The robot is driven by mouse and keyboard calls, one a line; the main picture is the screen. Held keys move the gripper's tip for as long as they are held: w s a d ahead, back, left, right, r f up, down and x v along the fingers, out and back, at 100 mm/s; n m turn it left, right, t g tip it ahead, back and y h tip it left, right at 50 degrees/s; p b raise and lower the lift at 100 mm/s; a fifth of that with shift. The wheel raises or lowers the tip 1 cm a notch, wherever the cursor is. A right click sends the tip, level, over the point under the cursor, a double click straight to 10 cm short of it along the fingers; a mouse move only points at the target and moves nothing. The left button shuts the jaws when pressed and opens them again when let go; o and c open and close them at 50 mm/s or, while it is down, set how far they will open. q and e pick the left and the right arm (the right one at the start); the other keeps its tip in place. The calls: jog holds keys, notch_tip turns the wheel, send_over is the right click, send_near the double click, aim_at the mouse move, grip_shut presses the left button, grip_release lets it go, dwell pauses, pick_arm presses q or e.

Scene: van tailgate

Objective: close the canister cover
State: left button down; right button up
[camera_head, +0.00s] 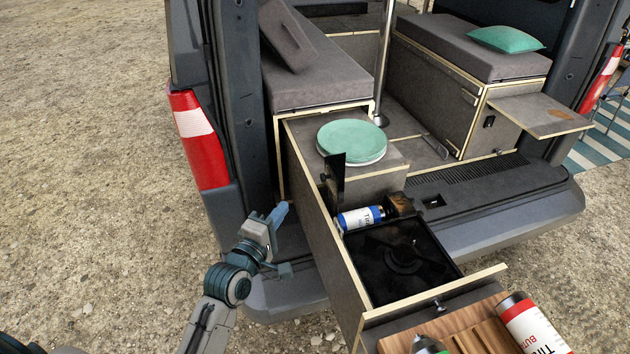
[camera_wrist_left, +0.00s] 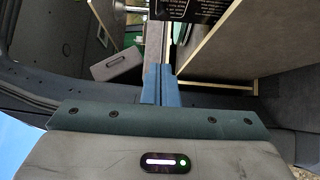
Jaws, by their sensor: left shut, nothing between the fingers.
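The canister cover (camera_head: 336,178) is a dark plate standing upright, open, at the left edge of the pulled-out drawer. Beside it a blue and white canister (camera_head: 361,218) lies on its side in its bay, uncovered. A black plate with small print (camera_wrist_left: 188,8), probably the cover, shows at the top of the left wrist view. My left gripper (camera_head: 280,212) is outside the drawer's left wall, lower left of the cover and apart from it. Its blue fingers (camera_wrist_left: 160,85) are together and empty.
The drawer's left wall (camera_head: 325,240) stands between my left gripper and the canister. A black stove (camera_head: 405,262) fills the drawer's front. Green plates (camera_head: 351,140) sit behind. A red and white canister (camera_head: 530,325) and wooden board (camera_head: 465,325) are at lower right.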

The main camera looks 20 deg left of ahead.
aim_at(337, 195)
pick_arm(q)
jog(key=w+d+p, duration=0.3)
jog(key=w+d, duration=0.1)
jog(key=w, duration=0.6)
jog(key=shift+w+d, duration=0.15)
jog(key=shift+w, duration=0.15)
